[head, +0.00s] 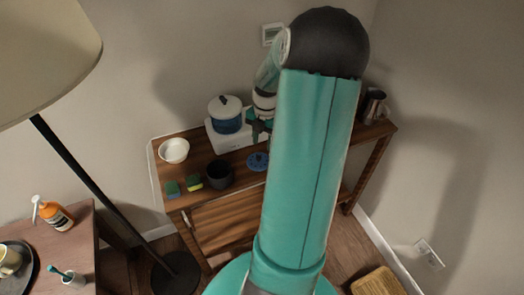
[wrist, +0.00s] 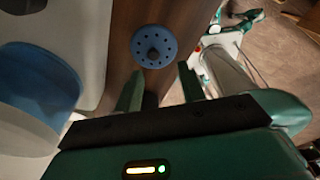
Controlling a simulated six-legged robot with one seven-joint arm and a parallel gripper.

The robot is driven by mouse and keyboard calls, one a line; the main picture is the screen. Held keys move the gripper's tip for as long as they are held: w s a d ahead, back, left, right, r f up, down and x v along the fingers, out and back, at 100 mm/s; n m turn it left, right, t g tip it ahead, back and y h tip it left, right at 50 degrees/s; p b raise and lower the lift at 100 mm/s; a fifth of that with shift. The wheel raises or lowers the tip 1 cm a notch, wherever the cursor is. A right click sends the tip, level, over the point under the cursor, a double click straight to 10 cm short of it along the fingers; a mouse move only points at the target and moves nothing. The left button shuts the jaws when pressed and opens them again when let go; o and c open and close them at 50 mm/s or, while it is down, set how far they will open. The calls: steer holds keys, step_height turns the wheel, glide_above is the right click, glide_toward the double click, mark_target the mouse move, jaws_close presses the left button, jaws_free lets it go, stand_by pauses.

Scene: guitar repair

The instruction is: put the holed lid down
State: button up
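The holed lid (head: 258,161) is a blue round disc with a ring of small holes and a dark knob. It lies flat on the wooden side table (head: 330,158), knob up. In the wrist view the holed lid (wrist: 154,34) shows whole on the brown wood, beyond my fingertips. My gripper (wrist: 158,84) is open and empty, its two green fingers apart and clear of the lid. In the head view my gripper (head: 259,131) is beside the blue pot and partly hidden by my arm.
A blue pot (head: 226,123) with a white lid stands on a white base (head: 232,142) left of my gripper. A metal pitcher (head: 374,106) stands at the right end.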

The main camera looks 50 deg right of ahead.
step_height(320, 180, up, 5)
steer(key=w+a+r+m+t+h, duration=0.1)
steer(key=w+a+r+m, duration=0.2)
steer(key=a, duration=0.4)
steer(key=a+r+m+h, duration=0.1)
steer(key=a+r+m, duration=0.2)
steer(key=a+r, duration=0.3)
steer(key=w+a+r+m+t+h, duration=0.1)
steer(key=w+a+r+m, duration=0.2)
steer(key=a, duration=0.5)
steer(key=s+a+r+m+t, duration=0.2)
steer(key=s+a+m, duration=0.2)
steer(key=a, duration=0.4)
steer(key=s+a+r+m+t+y, duration=0.1)
steer(key=s+a+r+m, duration=0.2)
steer(key=s+a+m, duration=0.2)
steer(key=a, duration=0.3)
steer(key=shift+m+t+y, duration=0.3)
steer(key=shift+t, duration=0.1)
